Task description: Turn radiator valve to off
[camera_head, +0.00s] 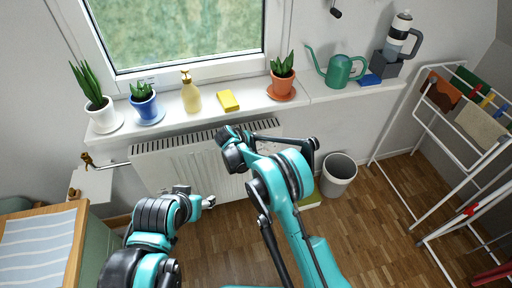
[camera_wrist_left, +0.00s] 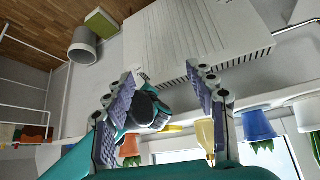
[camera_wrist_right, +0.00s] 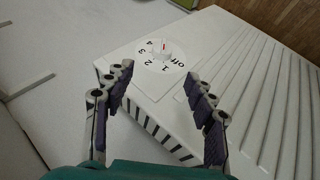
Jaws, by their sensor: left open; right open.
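The radiator valve (camera_wrist_right: 161,52) is a white knob with a red mark on a round white dial with 1 to 4 and "off". It sits at one end of the white radiator (camera_head: 170,164). I cannot tell exactly which number the mark meets. My right gripper (camera_wrist_right: 158,75) is open and empty, its fingers either side of the view below the dial, apart from the knob. In the head view my right arm covers the valve area.
The windowsill (camera_head: 310,107) above the radiator holds potted plants, a yellow soap bottle (camera_head: 190,95), a yellow sponge (camera_head: 228,100) and a green watering can (camera_head: 340,72). A bin (camera_head: 338,177) stands right of the radiator. A drying rack (camera_head: 425,135) is further right.

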